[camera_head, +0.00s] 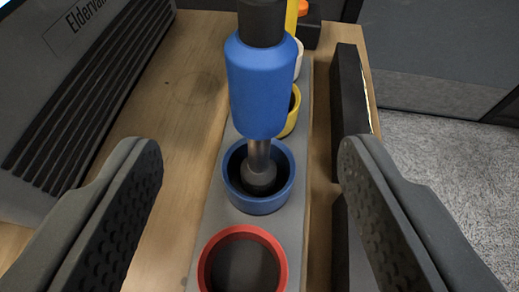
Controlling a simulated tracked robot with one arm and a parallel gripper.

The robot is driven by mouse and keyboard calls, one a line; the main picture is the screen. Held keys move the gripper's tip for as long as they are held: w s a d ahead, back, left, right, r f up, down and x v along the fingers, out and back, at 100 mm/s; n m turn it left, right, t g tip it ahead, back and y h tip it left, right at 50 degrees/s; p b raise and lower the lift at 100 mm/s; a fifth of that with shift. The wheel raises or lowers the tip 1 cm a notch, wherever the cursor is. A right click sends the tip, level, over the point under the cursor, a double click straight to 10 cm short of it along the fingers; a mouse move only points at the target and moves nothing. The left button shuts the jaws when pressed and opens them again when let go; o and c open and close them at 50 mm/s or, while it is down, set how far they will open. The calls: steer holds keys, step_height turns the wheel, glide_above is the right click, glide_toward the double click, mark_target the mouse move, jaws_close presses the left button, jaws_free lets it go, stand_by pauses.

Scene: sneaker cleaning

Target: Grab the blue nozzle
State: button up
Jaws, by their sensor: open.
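The blue nozzle (257,88) stands upright in the blue ring holder (260,205) at the middle of the camera view. It has a black top and a metal stem whose dark tip sits inside the ring. My gripper (252,160) is open, with one dark textured finger to the left of the nozzle and one to the right. Both fingers are apart from the nozzle, and nothing is between them in the near part except the holder strip.
A grey strip (213,222) carries the holders in a row. An empty red ring (243,262) is nearest, and a yellow ring (290,112) is behind the nozzle. A grey vented box (75,90) stands at left. A black bar (352,90) runs along the right.

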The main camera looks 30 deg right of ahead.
mark_target(252, 101)
steer(key=x, duration=0.6)
steer(key=shift+w+d+f+b, duration=0.1)
steer(key=shift+f+b, duration=0.05)
steer(key=shift+b, duration=0.25)
steer(key=w+d+f, duration=0.1)
steer(key=w+d+f+b, duration=0.1)
steer(key=w, duration=0.1)
steer(key=shift+f, duration=0.3)
steer(key=shift+w+d+f+b, duration=0.2)
steer(key=shift+w+b, duration=0.1)
steer(key=shift+w, duration=0.1)
steer(key=shift+r, duration=0.1)
steer(key=shift+c, duration=0.4)
jaws_close()
steer(key=shift+r, duration=0.1)
